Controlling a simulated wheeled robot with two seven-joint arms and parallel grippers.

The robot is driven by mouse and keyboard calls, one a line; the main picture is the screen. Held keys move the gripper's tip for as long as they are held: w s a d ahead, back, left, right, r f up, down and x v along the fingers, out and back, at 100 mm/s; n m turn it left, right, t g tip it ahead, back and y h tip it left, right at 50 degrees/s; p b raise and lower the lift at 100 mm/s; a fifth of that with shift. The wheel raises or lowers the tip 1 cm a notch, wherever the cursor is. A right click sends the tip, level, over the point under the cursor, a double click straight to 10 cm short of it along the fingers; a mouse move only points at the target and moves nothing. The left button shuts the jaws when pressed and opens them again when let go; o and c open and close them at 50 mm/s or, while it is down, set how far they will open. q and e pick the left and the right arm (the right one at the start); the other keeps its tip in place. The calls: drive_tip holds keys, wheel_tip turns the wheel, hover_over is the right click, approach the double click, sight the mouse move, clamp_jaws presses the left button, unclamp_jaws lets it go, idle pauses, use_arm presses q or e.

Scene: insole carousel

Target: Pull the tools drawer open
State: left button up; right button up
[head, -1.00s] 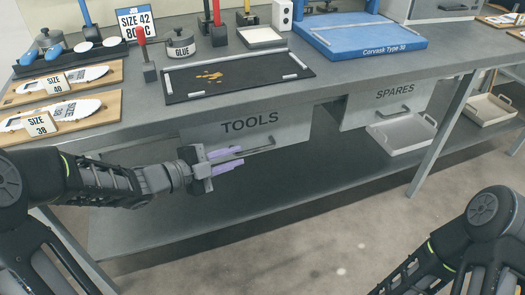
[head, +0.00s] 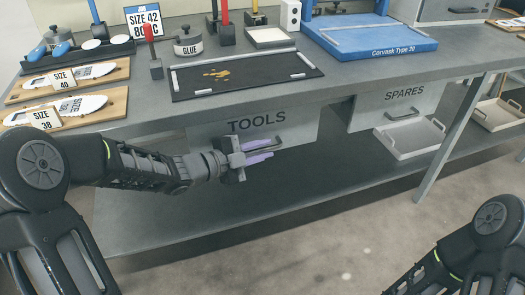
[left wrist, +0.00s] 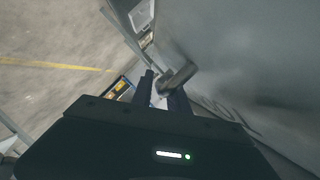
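The tools drawer (head: 300,126) is a grey front marked TOOLS under the bench, and it looks closed. Its bar handle (head: 287,142) is partly hidden by my left gripper in the head view. My left gripper (head: 262,151) has its two purple-looking fingers apart, right at the handle. In the left wrist view, the dark handle (left wrist: 178,76) shows at the fingertips, close to the right finger. I cannot tell whether the fingers touch it. My right arm shows at lower right, but its gripper is out of view.
The spares drawer (head: 420,104) is to the right, with a light tray (head: 410,139) below it on the lower shelf (head: 150,225). A black mat (head: 245,77) lies on the bench above the tools drawer. The floor in front is clear.

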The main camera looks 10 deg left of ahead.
use_arm(q)
clamp_jaws()
idle(1.5)
